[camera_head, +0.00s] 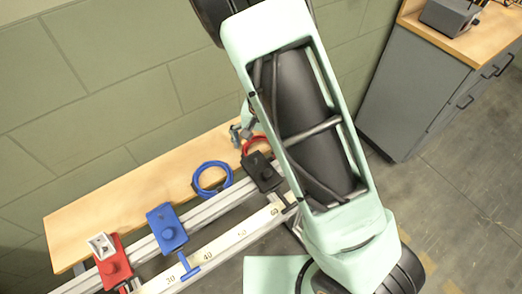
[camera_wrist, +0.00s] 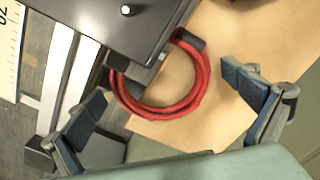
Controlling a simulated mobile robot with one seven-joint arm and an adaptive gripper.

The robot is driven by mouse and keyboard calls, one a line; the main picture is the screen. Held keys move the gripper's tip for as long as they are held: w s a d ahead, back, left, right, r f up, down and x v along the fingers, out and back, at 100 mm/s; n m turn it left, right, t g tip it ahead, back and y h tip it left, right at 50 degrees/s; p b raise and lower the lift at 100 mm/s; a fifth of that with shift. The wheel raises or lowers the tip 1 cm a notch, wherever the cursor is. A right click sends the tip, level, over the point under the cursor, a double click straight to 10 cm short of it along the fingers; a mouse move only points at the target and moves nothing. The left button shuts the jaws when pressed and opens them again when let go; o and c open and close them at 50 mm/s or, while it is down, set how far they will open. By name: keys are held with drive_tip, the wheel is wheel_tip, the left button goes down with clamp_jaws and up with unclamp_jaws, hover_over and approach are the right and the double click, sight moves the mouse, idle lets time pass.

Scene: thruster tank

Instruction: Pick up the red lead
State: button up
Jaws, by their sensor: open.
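The red lead (camera_wrist: 165,112) is a coiled loop with dark ends, lying on the wooden bench top (camera_wrist: 225,40) in the wrist view. It curves beside the dark box. My gripper (camera_wrist: 163,86) is open, one finger on each side of the loop, with nothing between the pads held. Whether the fingers touch the lead cannot be told. In the head view a small part of the red lead (camera_head: 254,143) shows beside my arm, which hides the rest. A bit of my gripper (camera_head: 241,130) shows just left of it.
A black block (camera_head: 263,171) on the metal rail stands close to the lead; its dark box (camera_wrist: 105,20) fills the wrist view's top. A blue lead (camera_head: 212,192), a blue block (camera_head: 167,228) and a red block (camera_head: 113,262) lie farther left. The wall is close behind the bench.

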drive_tip(key=c, duration=1.1)
drive_tip(key=shift+c, duration=0.2)
drive_tip(key=shift+r+p, duration=0.7)
drive_tip(key=shift+r, duration=0.05)
drive_tip(key=w+d+b, duration=0.3)
drive_tip(key=w+d, duration=1.7)
drive_tip(key=d, duration=0.4)
drive_tip(key=shift+w+d, duration=0.2)
drive_tip(key=shift+d, duration=0.2)
